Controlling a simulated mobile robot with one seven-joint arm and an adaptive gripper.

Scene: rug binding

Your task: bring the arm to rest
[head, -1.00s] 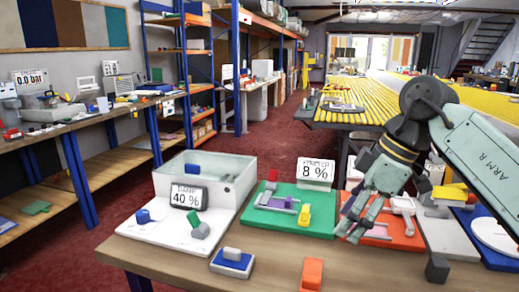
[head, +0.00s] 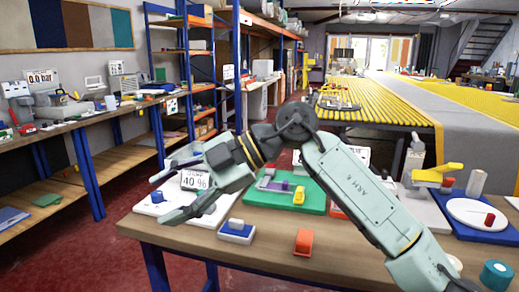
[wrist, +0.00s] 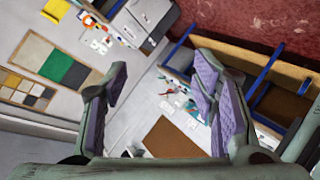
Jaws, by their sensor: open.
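My gripper (head: 172,195) is open and empty. In the head view it is raised at the left end of the wooden table (head: 270,258), pointing left, in front of the white board with the "40 %" display (head: 195,180). In the wrist view its two fingers with purple pads (wrist: 160,100) stand wide apart with nothing between them. Beyond them show a wall with sample panels, a bench top and the red floor. My arm reaches across the table from the lower right and hides part of the boards behind it.
A blue-and-white block (head: 236,232) and an orange block (head: 303,242) lie near the table's front edge. A green board (head: 312,196) lies behind them. A white disc (head: 475,212) and a teal cup (head: 496,274) are at the right. A red-floored aisle (head: 120,262) lies left of the table.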

